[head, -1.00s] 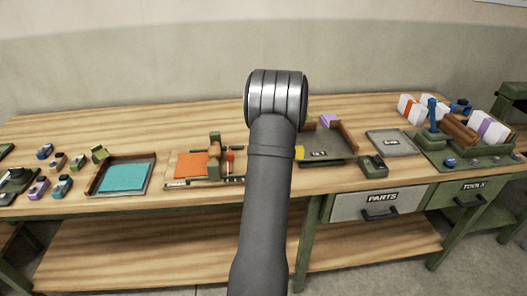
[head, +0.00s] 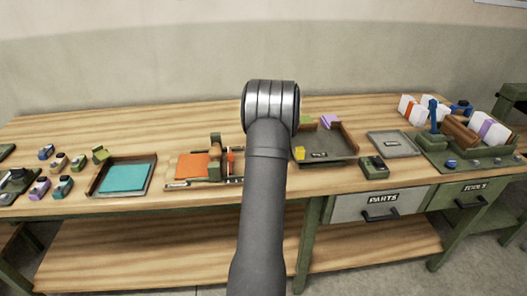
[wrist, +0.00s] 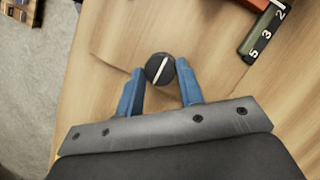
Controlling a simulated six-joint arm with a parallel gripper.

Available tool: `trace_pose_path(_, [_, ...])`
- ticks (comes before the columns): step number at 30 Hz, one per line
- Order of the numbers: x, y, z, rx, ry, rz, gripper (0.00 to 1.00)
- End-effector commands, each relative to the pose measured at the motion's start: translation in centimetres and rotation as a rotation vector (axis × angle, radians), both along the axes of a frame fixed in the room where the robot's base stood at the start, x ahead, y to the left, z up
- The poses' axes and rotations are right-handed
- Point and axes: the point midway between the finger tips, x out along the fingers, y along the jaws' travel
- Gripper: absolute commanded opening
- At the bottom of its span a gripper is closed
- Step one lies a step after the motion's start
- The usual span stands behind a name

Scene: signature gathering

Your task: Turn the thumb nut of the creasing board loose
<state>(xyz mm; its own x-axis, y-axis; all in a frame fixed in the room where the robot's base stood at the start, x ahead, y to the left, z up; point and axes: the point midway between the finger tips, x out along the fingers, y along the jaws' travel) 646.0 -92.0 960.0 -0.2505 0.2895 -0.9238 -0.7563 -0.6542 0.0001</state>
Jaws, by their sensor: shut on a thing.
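The thumb nut (wrist: 160,69) is a round black knob with a white line across its top, in the upper middle of the wrist view. My gripper (wrist: 160,74) has its two blue fingers on either side of the nut and is shut on it near the fingertips. The white line runs slanted, from lower left to upper right. The creasing board (head: 190,168), with an orange sheet and a green and brown upright part, lies left of my arm in the head view. Its numbered green scale (wrist: 262,32) shows at the wrist view's upper right. My arm hides the gripper and nut in the head view.
A teal-lined tray (head: 91,178) is left of the board, with several small stamps further left. A grey tray (head: 335,150) with yellow and purple blocks lies right of my arm. Bare wood surrounds the nut in the wrist view.

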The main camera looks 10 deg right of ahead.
Motion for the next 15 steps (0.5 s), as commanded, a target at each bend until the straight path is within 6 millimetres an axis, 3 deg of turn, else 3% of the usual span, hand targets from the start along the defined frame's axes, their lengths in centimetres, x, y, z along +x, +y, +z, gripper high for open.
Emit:
trace_pose_path(8, [0.03, -0.01, 0.04, -0.001, -0.002, 0.002, 0.11])
trace_pose_path(9, [0.03, -0.01, 0.04, -0.001, -0.002, 0.002, 0.36])
trace_pose_path(12, [0.03, -0.01, 0.04, -0.001, -0.001, 0.001, 0.56])
trace_pose_path(15, [0.02, 0.00, 0.03, -0.001, -0.001, 0.001, 0.56])
